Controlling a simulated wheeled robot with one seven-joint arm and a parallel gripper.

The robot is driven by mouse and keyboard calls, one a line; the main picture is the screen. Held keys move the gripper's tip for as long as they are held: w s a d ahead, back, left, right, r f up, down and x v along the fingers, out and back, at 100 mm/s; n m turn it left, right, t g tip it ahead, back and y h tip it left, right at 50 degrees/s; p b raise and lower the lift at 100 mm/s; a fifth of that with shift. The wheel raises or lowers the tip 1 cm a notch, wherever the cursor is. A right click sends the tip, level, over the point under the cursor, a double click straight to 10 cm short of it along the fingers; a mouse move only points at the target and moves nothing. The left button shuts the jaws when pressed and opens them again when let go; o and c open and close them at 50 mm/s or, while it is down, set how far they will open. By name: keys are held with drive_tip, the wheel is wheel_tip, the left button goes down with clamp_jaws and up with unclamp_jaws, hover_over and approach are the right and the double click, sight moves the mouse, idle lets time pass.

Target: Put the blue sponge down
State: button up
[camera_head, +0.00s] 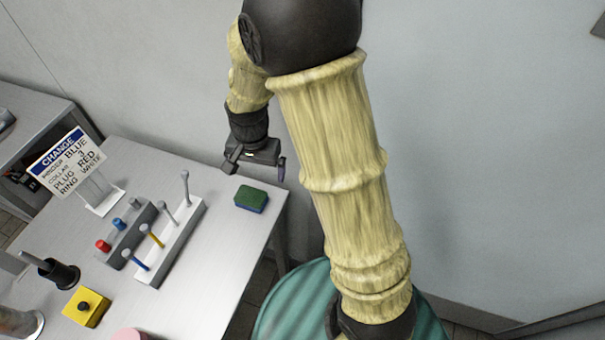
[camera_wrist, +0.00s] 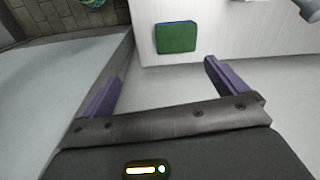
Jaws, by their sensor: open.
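The blue sponge (camera_head: 251,199) lies flat on the grey table near its right edge, with a green top and a blue side. It also shows in the wrist view (camera_wrist: 176,38), beyond the fingertips. My gripper (camera_head: 255,165) is above and behind the sponge in the head view, apart from it. In the wrist view its two purple fingers (camera_wrist: 160,80) are spread wide with nothing between them.
A white rack (camera_head: 170,240) with upright pegs stands left of the sponge, beside a grey block with red and blue plugs (camera_head: 118,225). A sign (camera_head: 75,160), a yellow button box (camera_head: 86,306) and a black holder (camera_head: 60,273) stand further left. The table (camera_head: 215,270) is bare in front of the sponge.

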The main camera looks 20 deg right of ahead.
drive_tip(key=s+d+r+n+t, duration=0.2)
drive_tip(key=s+d+r+n, duration=0.3)
drive_tip(key=s+d, duration=0.5)
drive_tip(key=shift+d+r+n, duration=0.15)
drive_tip(key=shift+d+n, duration=0.05)
drive_tip(key=shift+n, duration=0.3)
drive_tip(key=p+v, duration=0.2)
drive_tip(key=shift+w+r+p, duration=0.2)
drive_tip(key=shift+r+p, duration=0.2)
drive_tip(key=shift+r, duration=0.05)
drive_tip(key=shift+o, duration=0.2)
